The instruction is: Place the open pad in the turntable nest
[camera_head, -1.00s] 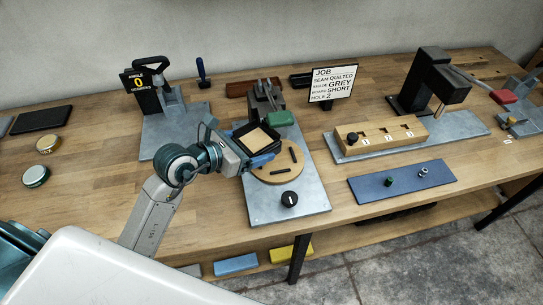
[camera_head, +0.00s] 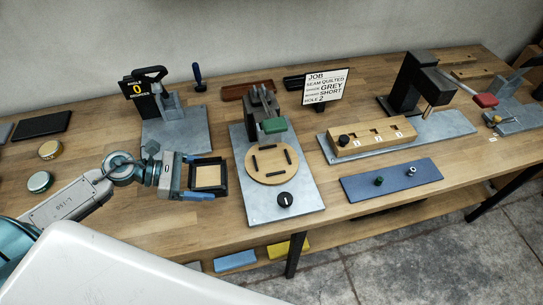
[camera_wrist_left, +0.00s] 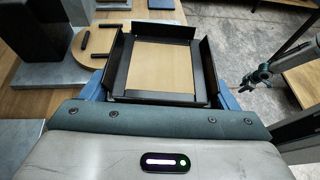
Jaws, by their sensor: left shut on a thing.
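The open pad (camera_head: 208,177) is a dark square frame with raised flaps and a beige middle. My left gripper (camera_head: 207,179) is shut on it, its blue fingers at two opposite sides. The pad is left of the turntable (camera_head: 270,163), apart from it; its height over the bench is hard to tell. The turntable is a round wooden disc with several black bars around its bare middle, on a grey plate. In the left wrist view the pad (camera_wrist_left: 122,72) fills the middle, with the turntable (camera_wrist_left: 100,42) behind it at upper left. Part of my right arm shows at the right there; its jaws are unclear.
A dark post with a green-ended lever (camera_head: 273,125) stands behind the turntable, and a black knob (camera_head: 285,199) is in front. An angle-gauge stand (camera_head: 160,100) is behind the pad. A blue mat (camera_head: 390,180) and a numbered wooden block (camera_head: 370,138) are to the right.

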